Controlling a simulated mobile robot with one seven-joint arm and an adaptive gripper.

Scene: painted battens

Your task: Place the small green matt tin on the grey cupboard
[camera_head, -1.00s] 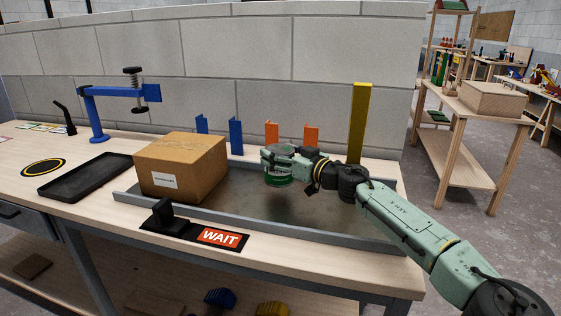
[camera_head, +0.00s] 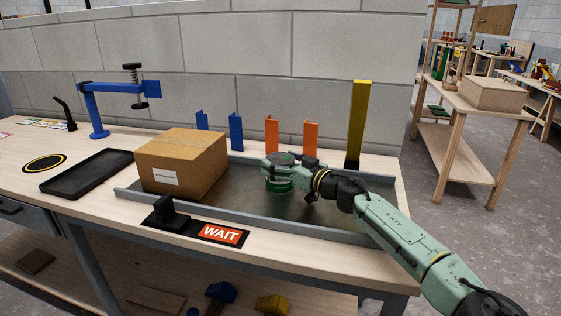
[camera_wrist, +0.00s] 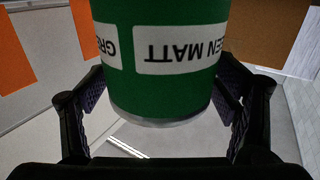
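The small green tin (camera_head: 280,186) is at my gripper (camera_head: 277,165), over the grey metal tray (camera_head: 235,196) on the bench. In the wrist view the tin (camera_wrist: 165,85) fills the middle, with white labels reading GREEN MATT upside down. My gripper (camera_wrist: 168,105) has one dark pad on each side of the tin, close against it, and looks shut on it. I cannot tell whether the tin's base is clear of the tray. In the head view my fingers hide part of the tin. I see no grey cupboard.
A cardboard box (camera_head: 182,163) stands in the tray's left part. Orange brackets (camera_head: 271,134), blue brackets (camera_head: 236,132) and a tall yellow batten (camera_head: 358,125) stand behind. A black tray (camera_head: 88,174) and blue clamp (camera_head: 97,110) are left.

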